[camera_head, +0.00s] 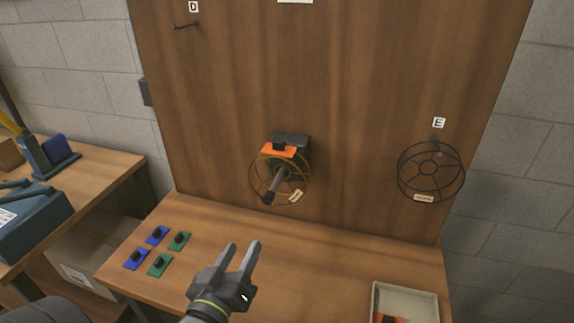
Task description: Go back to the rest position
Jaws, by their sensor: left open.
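My left gripper (241,258) is open and empty. It is above the front middle of the wooden table, its two fingers pointing up the picture toward the board. A round wire frame (256,190) with a small label sits around a dark rod on a wall fixture in the middle of the board. An orange piece (279,150) with a black knob sits at the top of that fixture. My gripper is apart from these parts. My right gripper is not in view.
A black wire cage (428,168) hangs under label E at right. A hook (186,25) under label D is empty. Blue and green tiles (179,240) with black knobs lie on the table's left. A tray (405,299) at front right holds an orange piece. A side bench (100,165) stands left.

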